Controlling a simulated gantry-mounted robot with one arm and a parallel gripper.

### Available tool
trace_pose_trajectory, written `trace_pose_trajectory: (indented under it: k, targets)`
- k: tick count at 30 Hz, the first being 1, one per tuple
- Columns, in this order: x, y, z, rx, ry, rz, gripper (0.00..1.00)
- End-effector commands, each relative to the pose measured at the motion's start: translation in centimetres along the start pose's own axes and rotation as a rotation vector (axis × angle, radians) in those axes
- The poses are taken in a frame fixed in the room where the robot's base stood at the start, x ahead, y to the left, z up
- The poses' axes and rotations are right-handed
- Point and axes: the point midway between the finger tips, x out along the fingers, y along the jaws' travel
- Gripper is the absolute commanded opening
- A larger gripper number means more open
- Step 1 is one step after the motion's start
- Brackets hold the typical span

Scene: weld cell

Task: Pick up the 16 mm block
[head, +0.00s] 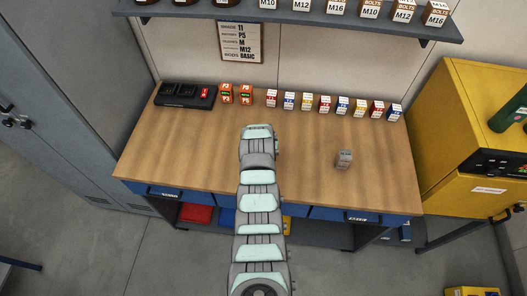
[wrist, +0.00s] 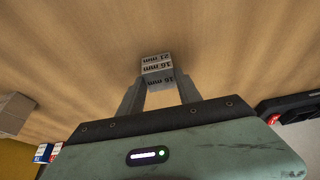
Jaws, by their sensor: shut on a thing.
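The 16 mm block (wrist: 157,83) is small and grey, with a dark upside-down "16 mm" label, in the wrist view. My gripper (wrist: 158,85) is shut on it, one finger on either side. In the head view my arm hides the gripper and the held block. Whether the block is clear of the bench cannot be told.
The wooden bench (head: 190,140) is mostly clear. A grey block or stack (head: 344,158) stands right of my arm. Small labelled boxes (head: 325,104), two orange boxes (head: 227,93) and a black device (head: 186,95) line the back. A yellow cabinet (head: 450,110) stands at right.

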Motion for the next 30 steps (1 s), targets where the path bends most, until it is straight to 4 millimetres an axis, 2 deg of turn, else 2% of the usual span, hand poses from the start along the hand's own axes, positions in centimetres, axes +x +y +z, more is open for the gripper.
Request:
trace_pose_trajectory:
  k: [2,12,23,30]
  targets:
    - [0.0,0.0,0.0,0.0,0.0,0.0,0.27]
    - [0.0,0.0,0.0,0.0,0.0,0.0,0.0]
    - [-0.2,0.0,-0.1,0.0,0.001,0.0,0.0]
    - [-1.8,0.0,-0.9,0.001,0.005,-0.001,0.0]
